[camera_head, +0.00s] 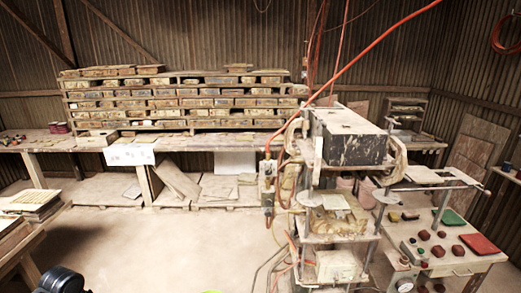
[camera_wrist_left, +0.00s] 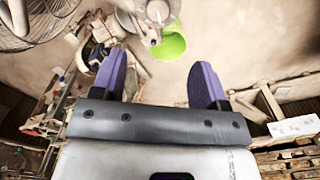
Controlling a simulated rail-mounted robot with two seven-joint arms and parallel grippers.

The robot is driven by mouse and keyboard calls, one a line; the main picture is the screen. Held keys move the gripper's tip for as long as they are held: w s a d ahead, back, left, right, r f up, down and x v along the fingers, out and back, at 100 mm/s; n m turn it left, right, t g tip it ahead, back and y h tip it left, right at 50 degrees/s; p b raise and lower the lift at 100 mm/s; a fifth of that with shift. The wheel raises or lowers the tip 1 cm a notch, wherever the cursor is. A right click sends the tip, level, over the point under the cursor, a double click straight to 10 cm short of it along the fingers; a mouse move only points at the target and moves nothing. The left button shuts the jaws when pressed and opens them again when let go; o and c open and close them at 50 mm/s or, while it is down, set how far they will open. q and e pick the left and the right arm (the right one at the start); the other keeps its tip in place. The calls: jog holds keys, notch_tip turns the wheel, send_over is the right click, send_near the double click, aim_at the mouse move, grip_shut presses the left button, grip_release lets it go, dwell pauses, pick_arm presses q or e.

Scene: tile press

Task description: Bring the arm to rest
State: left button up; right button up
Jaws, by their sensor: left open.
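My left gripper (camera_wrist_left: 159,65) shows in the left wrist view. Its two purple fingers stand wide apart with nothing between them, and open floor lies beyond them. In the head view, a dark rounded part that looks like my left arm (camera_head: 62,281) shows at the bottom left corner. The left gripper's fingers do not show in the head view. My right gripper shows in neither view.
The tile press (camera_head: 345,138) stands right of centre, with a red hose above it. A side table (camera_head: 455,262) holds dark red and green pieces. Loaded shelves (camera_head: 185,98) line the back. A green round object (camera_wrist_left: 170,42) lies beyond the fingers. The middle floor is clear.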

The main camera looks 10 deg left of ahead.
pick_arm(q)
jog(key=w+d+r+t+y, duration=0.5)
jog(key=d+r+t, duration=0.15)
jog(key=r, duration=0.35)
jog(key=s+d+t+h+p, duration=0.1)
jog(key=s+d, duration=0.1)
jog(key=d, duration=0.5)
jog(key=s+d+t+h+p, duration=0.1)
jog(key=s+d+t+p, duration=0.15)
jog(key=d, duration=0.55)
jog(key=s+d+f+n+g+h+p, duration=0.1)
jog(key=s+d+f+g, duration=0.1)
jog(key=s, duration=0.6)
jog(key=s+d+f+g+h+p, duration=0.1)
jog(key=s+d+f, duration=0.3)
jog(key=s, duration=0.5)
jog(key=s+d+f+n+g+h+p, duration=0.1)
jog(key=s+d+f+g+p, duration=0.1)
jog(key=s+d, duration=0.4)
jog(key=s+f+g, duration=0.1)
jog(key=s, duration=0.2)
jog(key=shift+f+n+p, duration=0.3)
jog(key=shift+f, duration=0.05)
